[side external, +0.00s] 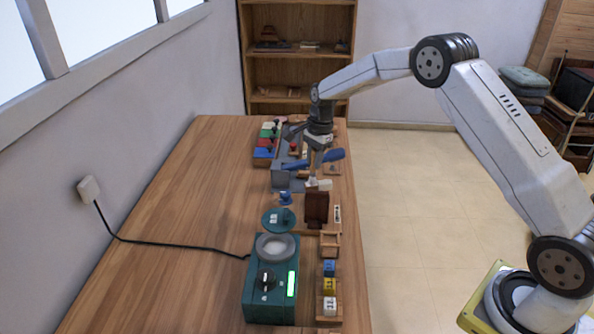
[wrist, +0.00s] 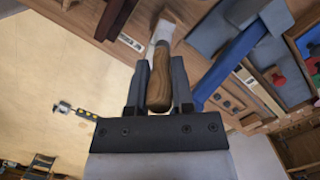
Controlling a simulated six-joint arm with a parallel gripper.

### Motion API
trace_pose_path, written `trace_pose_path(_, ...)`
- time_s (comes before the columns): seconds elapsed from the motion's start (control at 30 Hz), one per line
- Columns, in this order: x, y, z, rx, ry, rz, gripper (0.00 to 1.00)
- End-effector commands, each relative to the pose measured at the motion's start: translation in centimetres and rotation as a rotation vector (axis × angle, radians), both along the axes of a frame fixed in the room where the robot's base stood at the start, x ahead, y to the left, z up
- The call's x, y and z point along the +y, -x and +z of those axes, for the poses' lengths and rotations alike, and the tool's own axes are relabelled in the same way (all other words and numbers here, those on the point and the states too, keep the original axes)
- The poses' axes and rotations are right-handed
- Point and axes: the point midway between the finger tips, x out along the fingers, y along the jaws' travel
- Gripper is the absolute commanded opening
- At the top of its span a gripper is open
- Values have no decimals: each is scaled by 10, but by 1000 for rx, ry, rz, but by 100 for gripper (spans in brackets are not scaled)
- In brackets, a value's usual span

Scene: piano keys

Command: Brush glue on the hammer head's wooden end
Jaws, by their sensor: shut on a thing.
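My gripper (wrist: 161,66) is shut on the brown wooden handle (wrist: 159,92) of a tool, seen in the wrist view. The tool's pale, flat end (wrist: 163,31) points away from the gripper, over the bench. In the side view my gripper (side external: 318,148) is above the right part of the bench, behind a dark brown wooden block (side external: 317,207). A teal heater-like unit with a grey ring (side external: 276,246) stands at the front, with a round teal disc (side external: 279,220) behind it. I cannot clearly pick out the hammer head or any glue.
A grey fixture (side external: 281,178) and coloured compartments (side external: 265,143) lie behind. Small coloured blocks (side external: 329,286) line the front right edge. A black cord (side external: 170,243) crosses the bench, whose left side is mostly clear.

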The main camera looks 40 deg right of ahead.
Motion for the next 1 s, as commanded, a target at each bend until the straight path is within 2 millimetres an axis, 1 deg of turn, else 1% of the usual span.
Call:
trace_pose_path(0.07, -8, 4, 0, 1, 0, -2, 0)
trace_pose_path(0.13, -6, 3, 9, -3, 1, 1, 0)
trace_pose_path(0.17, -6, 2, 19, -6, 2, 0, 0)
trace_pose_path(0.7, -5, 3, 66, -2, 1, 1, 0)
trace_pose_path(0.83, -5, 3, 76, -2, 1, 1, 0)
trace_pose_path(1.0, -5, 3, 80, 0, 1, 0, 0)
